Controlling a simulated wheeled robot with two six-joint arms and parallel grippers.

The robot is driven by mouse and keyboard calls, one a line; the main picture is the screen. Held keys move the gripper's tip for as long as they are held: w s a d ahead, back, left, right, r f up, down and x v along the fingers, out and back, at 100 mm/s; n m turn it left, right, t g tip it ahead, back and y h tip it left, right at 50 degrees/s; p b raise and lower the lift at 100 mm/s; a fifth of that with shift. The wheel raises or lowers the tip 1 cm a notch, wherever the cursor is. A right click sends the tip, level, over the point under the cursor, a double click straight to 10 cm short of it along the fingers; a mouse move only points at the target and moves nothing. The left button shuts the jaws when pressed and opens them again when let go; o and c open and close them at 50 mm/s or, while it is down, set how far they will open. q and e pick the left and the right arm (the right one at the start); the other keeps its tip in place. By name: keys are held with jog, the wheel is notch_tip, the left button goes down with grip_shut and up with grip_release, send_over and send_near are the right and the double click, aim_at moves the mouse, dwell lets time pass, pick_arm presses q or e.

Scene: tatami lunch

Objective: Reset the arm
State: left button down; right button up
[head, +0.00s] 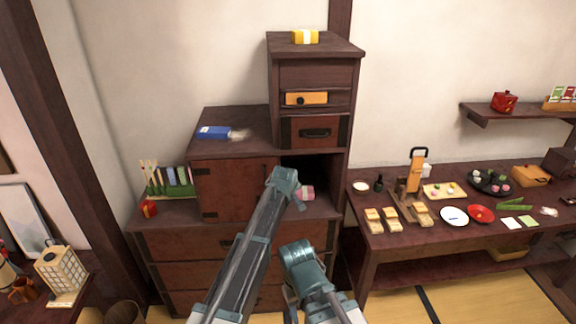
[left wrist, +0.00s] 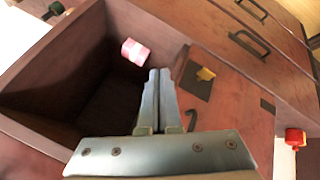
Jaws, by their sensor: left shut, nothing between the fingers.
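My left arm reaches up across the middle of the head view. Its gripper (head: 301,205) is by the dark open compartment of the wooden chest (head: 228,188). In the left wrist view the two fingers (left wrist: 160,75) are together, with nothing between them. A small pink and white item (head: 308,193) lies at the compartment opening, close to the gripper in the head view. It also shows in the left wrist view (left wrist: 135,51), left of and beyond the fingertips, apart from them. My right arm shows at the bottom centre, but its gripper is not visible.
A blue box (head: 213,132) lies on the chest top. A taller cabinet with a yellow item (head: 305,36) on it rises behind. A low table (head: 380,240) with food and dishes is right.

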pick_arm(q)
jog(key=s+a+f+m+g, duration=0.1)
jog(key=s+a+m+g, duration=0.1)
jog(key=s+a, duration=0.75)
jog(key=s+a+f+m+g+y, duration=0.1)
jog(key=s+a+f+m+g, duration=0.3)
jog(key=s, duration=1.1)
jog(key=s+a+r+m, duration=0.1)
jog(key=s+a, duration=0.7)
jog(key=s, duration=0.4)
jog(key=s+d+m+g+y, duration=0.1)
jog(key=s+d+m, duration=0.2)
jog(key=d, duration=0.8)
jog(key=shift+s+f+m+y, duration=0.15)
jog(key=shift+s+m+y, duration=0.15)
jog(key=shift+s, duration=0.95)
